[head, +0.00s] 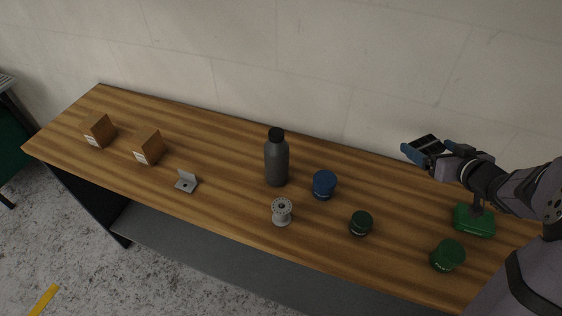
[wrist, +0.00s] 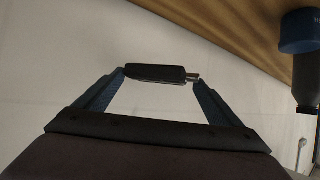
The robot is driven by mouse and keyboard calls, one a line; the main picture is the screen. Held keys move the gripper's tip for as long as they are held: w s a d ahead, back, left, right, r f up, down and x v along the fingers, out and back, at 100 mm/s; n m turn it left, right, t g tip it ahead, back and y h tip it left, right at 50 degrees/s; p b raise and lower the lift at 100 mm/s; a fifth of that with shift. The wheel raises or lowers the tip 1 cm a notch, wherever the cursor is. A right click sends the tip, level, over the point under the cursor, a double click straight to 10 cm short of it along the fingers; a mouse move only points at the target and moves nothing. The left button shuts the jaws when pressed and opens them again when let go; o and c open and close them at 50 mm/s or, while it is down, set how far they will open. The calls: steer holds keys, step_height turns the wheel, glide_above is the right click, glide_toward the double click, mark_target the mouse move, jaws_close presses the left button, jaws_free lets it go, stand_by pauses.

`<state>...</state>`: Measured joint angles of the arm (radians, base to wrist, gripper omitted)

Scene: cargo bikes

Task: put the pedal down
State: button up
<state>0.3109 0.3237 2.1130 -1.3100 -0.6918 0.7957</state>
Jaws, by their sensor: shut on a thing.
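The pedal (head: 427,142) is a small black block with a short metal stub, which shows in the wrist view (wrist: 154,73). My gripper (head: 429,149) is shut on it, with one blue finger at each end of the pedal. In the head view the pedal is held above the back right part of the wooden bench (head: 230,134), close to the wall. It looks clear of the bench top. In the wrist view my gripper (wrist: 156,76) holds the pedal against a background of bare wall.
A grey bottle (head: 276,163), blue jar (head: 323,185), metal hub (head: 282,211) and dark green jar (head: 361,223) stand mid-bench. A green tin (head: 447,255) and green box (head: 474,221) are at right. Two brown boxes (head: 149,147) and a bracket (head: 187,182) are left. The back left is clear.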

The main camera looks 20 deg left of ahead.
steer(key=shift+w+d+f+m+t+h, duration=0.15)
steer(key=shift+d+m+t+h, duration=0.35)
steer(key=shift+m+h, duration=0.45)
steer(key=w+a+m+h+p, duration=0.2)
steer(key=a+m+h, duration=0.1)
steer(key=a, duration=0.2)
step_height(320, 180, up, 4)
steer(key=n+y+p, duration=0.4)
steer(key=p, duration=0.1)
glide_above(238, 171)
steer(key=shift+g, duration=0.3)
step_height(238, 171, down, 18)
steer(key=shift+r+p, duration=0.1)
steer(key=shift+p, duration=0.5)
